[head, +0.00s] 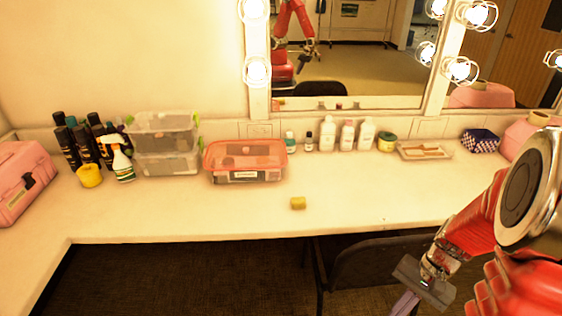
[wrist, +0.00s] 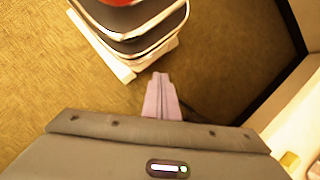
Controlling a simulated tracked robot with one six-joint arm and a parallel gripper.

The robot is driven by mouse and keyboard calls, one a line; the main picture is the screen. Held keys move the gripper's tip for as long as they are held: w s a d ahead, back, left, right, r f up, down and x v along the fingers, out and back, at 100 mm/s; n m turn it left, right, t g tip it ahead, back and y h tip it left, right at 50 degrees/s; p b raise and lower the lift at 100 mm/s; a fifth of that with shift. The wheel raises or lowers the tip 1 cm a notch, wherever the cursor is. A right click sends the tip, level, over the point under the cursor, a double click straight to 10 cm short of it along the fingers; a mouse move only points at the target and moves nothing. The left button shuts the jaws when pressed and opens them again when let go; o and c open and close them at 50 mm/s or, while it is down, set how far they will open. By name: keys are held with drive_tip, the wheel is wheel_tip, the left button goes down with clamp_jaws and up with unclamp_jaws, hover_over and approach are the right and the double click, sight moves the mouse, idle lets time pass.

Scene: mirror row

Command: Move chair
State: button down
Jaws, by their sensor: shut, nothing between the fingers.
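A dark chair (head: 385,262) stands at the front of the counter in the head view, partly under its edge. Its backrest and a thin leg show; the rest is hidden by the counter, my arm and the frame edge. My gripper (head: 404,304) is at the lower right of the head view, to the right of the chair and in front of it, pointing down. The fingers are together and empty.
The counter (head: 220,218) holds a yellow block (head: 298,203), a red-lidded box (head: 245,161), clear bins (head: 165,145), several bottles and a pink case (head: 22,180). A mirror (head: 350,50) is behind. Carpet (head: 170,280) is open left of the chair.

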drive_tip(key=a+r+n+t+h, duration=0.1)
drive_tip(key=a+r+n+t, duration=0.1)
drive_tip(key=r, duration=0.5)
drive_tip(key=s+a+r+n+t+h, duration=0.1)
drive_tip(key=a+r+n+t, duration=0.2)
drive_tip(key=a+r, duration=0.4)
drive_tip(key=s+a+r+n+t+h, duration=0.1)
drive_tip(key=a+r+n+t+h, duration=0.1)
drive_tip(key=r, duration=0.7)
drive_tip(key=a+n, duration=0.1)
drive_tip(key=a, duration=0.1)
drive_tip(key=shift+s+a+r+n, duration=0.15)
drive_tip(key=shift+s+a+n, duration=0.05)
drive_tip(key=shift+a+n, duration=0.2)
idle(0.4)
